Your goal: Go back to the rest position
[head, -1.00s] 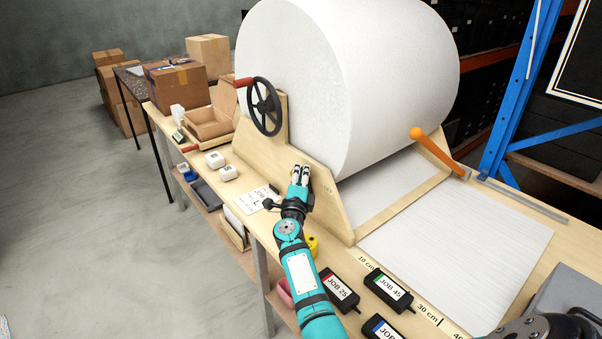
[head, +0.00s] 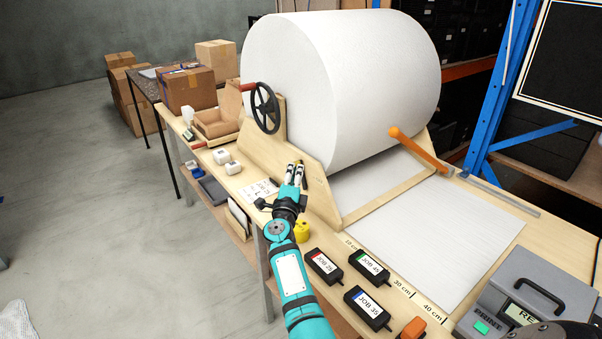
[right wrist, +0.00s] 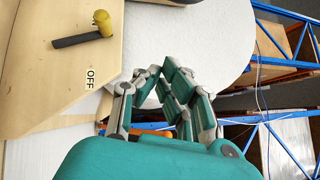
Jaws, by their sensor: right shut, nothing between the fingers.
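My right gripper (head: 294,172) is at the end of the teal arm in the head view. It is shut and empty, beside the wooden roll stand (head: 322,190). In the right wrist view, its fingers (right wrist: 158,72) come together with nothing between them, in front of the white paper roll (right wrist: 165,35). My left gripper is not in view. Three black chargers lie on the bench: JOB 25 (head: 323,267), JOB 45 (head: 369,267) and JOB 35 (head: 367,307).
The large paper roll (head: 370,90) stands close behind the gripper, with a crank wheel (head: 265,107) at its left. An orange-tipped lever (head: 420,150) sticks up at the right. A grey label printer (head: 520,285) is at the front right. Bare floor (head: 110,240) lies left of the bench.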

